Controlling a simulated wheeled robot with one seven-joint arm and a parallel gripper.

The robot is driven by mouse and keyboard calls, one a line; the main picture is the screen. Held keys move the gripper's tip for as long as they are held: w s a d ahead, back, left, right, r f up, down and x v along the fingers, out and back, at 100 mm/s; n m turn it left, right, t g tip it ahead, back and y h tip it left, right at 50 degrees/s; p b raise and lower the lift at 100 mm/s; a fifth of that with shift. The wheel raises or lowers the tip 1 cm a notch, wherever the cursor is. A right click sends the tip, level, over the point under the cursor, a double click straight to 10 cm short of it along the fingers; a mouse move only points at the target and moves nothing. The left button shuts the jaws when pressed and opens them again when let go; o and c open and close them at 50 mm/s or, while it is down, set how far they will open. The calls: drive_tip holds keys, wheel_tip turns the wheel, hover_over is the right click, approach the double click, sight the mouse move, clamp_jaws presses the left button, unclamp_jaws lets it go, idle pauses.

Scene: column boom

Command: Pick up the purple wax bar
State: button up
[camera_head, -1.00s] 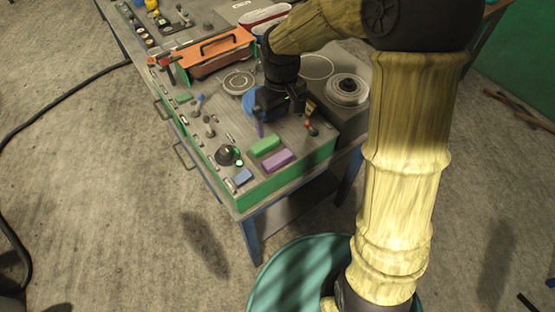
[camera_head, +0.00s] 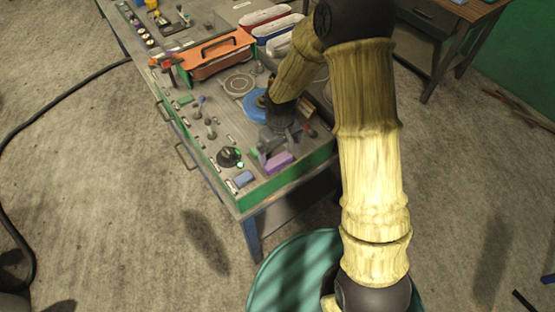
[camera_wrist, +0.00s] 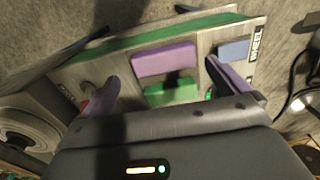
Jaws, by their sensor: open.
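The purple wax bar (camera_head: 278,163) lies on the workbench near its front green edge. In the wrist view the purple bar (camera_wrist: 165,59) lies ahead of my gripper, between the lines of its two fingers. My gripper (camera_head: 280,150) is open and empty, low over the bench just behind the bar. In the wrist view its purple-grey fingers (camera_wrist: 163,84) stand wide apart. The green bar (camera_wrist: 171,92) sits beside the purple one, closer to my palm. It is mostly hidden by my gripper in the head view. I cannot tell the exact height above the bar.
A blue block (camera_head: 243,178) lies left of the purple bar. A dark round knob (camera_head: 229,157) stands beyond it, near the left edge. An orange tray (camera_head: 216,52) and a blue disc (camera_head: 256,107) are farther back. The bench's green edge (camera_head: 290,183) is close.

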sight(278, 160)
drive_tip(key=shift+s, duration=0.15)
drive_tip(key=shift+w+a+f+p, duration=0.15)
drive_tip(key=shift+f+p, duration=0.3)
drive_tip(key=shift+f, duration=0.05)
drive_tip(key=shift+w+a+f+p, duration=0.1)
drive_tip(key=shift+a+f+p, duration=0.05)
drive_tip(key=shift+f+p, duration=0.3)
drive_tip(key=shift+w+f+p, duration=0.15)
drive_tip(key=shift+f+p, duration=0.3)
drive_tip(key=shift+f, duration=1.15)
drive_tip(key=shift+a, duration=0.1)
drive_tip(key=shift+c, duration=1.1)
drive_tip(key=c, duration=0.5)
